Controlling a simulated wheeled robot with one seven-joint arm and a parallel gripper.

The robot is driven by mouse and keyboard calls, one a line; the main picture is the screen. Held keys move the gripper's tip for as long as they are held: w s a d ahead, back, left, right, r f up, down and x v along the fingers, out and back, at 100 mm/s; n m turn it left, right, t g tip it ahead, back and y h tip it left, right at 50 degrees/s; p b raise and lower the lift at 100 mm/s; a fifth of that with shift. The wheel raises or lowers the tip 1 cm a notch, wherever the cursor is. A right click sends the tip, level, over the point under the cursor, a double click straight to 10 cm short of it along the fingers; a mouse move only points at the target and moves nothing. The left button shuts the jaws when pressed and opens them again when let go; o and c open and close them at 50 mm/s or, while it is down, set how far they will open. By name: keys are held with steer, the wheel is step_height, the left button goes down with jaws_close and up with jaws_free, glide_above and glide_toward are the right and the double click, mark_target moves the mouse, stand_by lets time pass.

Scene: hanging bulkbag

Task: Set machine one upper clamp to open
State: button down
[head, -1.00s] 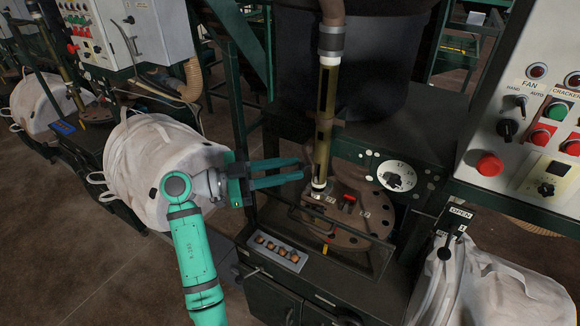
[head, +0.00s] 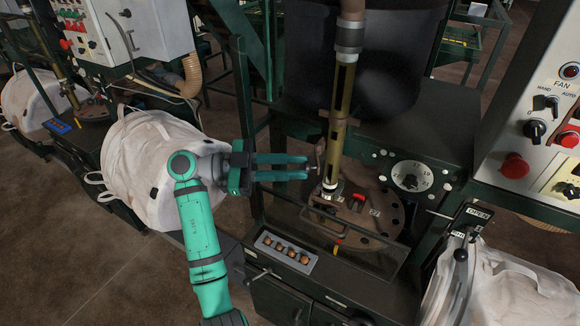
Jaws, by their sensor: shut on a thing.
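My gripper (head: 309,168) reaches in from the left at the brass-coloured vertical tube (head: 343,92). Its teal fingers point right and are shut on a small grey handle (head: 316,170) beside the tube. The fingertips partly hide this handle, and I cannot tell for sure that it belongs to the upper clamp. A brownish fitting (head: 340,121) sits around the tube above the fingers. The tube's foot (head: 330,186) stands over a round brown plate with holes (head: 388,214).
A sign reading OPEN (head: 479,213) and a black-knobbed lever (head: 461,254) stand at the lower right. A white dial (head: 411,176), a control panel (head: 530,110) and a tray of round brown pieces (head: 284,252) surround the plate. A white bag (head: 140,160) hangs behind my arm.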

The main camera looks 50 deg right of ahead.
steer(key=shift+d+r, duration=0.15)
steer(key=shift+d, duration=0.05)
steer(key=c, duration=1.5)
jaws_free()
steer(key=shift+s, duration=0.1)
steer(key=shift+a, duration=0.1)
steer(key=v, duration=1.1)
